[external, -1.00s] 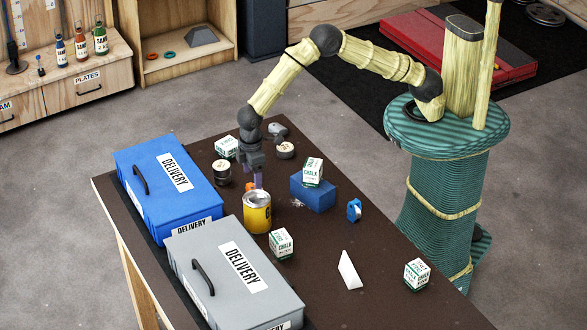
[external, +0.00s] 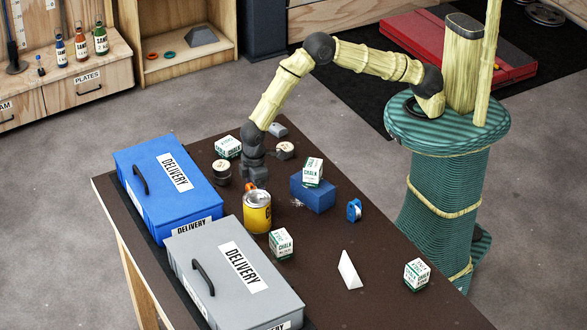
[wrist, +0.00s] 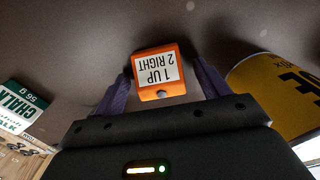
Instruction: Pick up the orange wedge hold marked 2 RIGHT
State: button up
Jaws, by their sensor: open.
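In the external view only a small orange part (external: 251,187) shows behind the yellow can (external: 257,214). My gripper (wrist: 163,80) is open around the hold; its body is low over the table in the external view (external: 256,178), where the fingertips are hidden.
The yellow can also shows close to my right finger in the wrist view (wrist: 280,95). A dark round tin (external: 222,171) and a chalk box (external: 228,147) stand behind left. A blue block (external: 318,197) bears another chalk box (external: 312,171). Blue (external: 150,205) and grey (external: 200,245) delivery boxes stand left.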

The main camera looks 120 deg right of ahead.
jog(key=c, duration=1.1)
jog(key=shift+o, duration=0.2)
jog(key=shift+r, duration=0.15)
notch_tip(320, 180, up, 10)
jog(key=shift+f+b, duration=0.1)
jog(key=shift+b, duration=0.65)
